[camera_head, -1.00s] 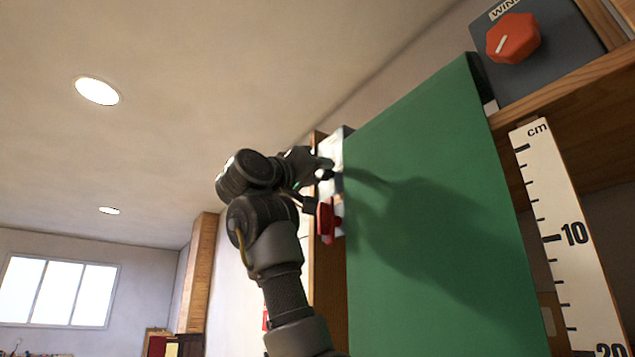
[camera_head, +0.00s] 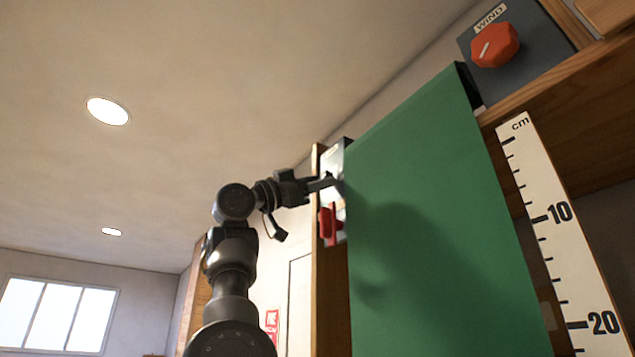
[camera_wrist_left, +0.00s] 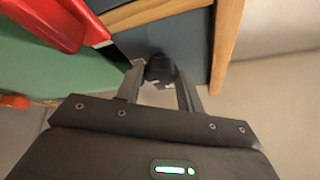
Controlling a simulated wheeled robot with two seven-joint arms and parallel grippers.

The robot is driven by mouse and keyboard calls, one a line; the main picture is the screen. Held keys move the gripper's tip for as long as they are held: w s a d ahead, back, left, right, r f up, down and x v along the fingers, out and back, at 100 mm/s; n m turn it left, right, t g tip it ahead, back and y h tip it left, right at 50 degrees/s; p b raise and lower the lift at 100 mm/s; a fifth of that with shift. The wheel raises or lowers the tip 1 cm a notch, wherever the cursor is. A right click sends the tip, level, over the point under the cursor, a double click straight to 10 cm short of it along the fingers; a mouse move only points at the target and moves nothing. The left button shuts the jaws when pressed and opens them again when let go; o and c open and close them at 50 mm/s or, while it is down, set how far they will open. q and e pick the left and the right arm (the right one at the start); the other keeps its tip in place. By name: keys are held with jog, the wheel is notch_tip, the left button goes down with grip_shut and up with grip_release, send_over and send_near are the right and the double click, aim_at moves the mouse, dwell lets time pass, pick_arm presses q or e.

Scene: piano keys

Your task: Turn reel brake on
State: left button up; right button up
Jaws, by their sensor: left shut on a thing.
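A small grey panel (camera_head: 337,158) is fixed to the wooden post beside the green sheet. My left gripper (camera_head: 329,181) reaches this panel from the left, above a red handle (camera_head: 327,224). In the left wrist view, the fingers (camera_wrist_left: 160,82) are closed around a small dark knob (camera_wrist_left: 160,66) on the dark grey panel face (camera_wrist_left: 185,35). The red handle (camera_wrist_left: 48,20) also shows there at the upper left, apart from the fingers. No label reading brake is legible. My right gripper is not in view.
The large green sheet (camera_head: 430,210) stands just right of the panel. A wooden post (camera_head: 322,285) runs below it. A red WIND dial (camera_head: 495,45) and a cm ruler (camera_head: 555,220) are farther right. Free room lies left of the post.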

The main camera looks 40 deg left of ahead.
pick_arm(q)
jog(key=shift+a+r+m+g+h+p, duration=0.1)
jog(key=shift+m+g+h+p, duration=0.35)
jog(key=shift+m, duration=0.55)
jog(key=shift+a+m+g+h+p, duration=0.1)
jog(key=shift+m+g+h+p, duration=0.3)
jog(key=shift+m, duration=0.9)
jog(key=o, duration=1)
jog(key=shift+w, duration=0.1)
jog(key=shift+b+v, duration=2.65)
jog(key=shift+v, duration=2.75)
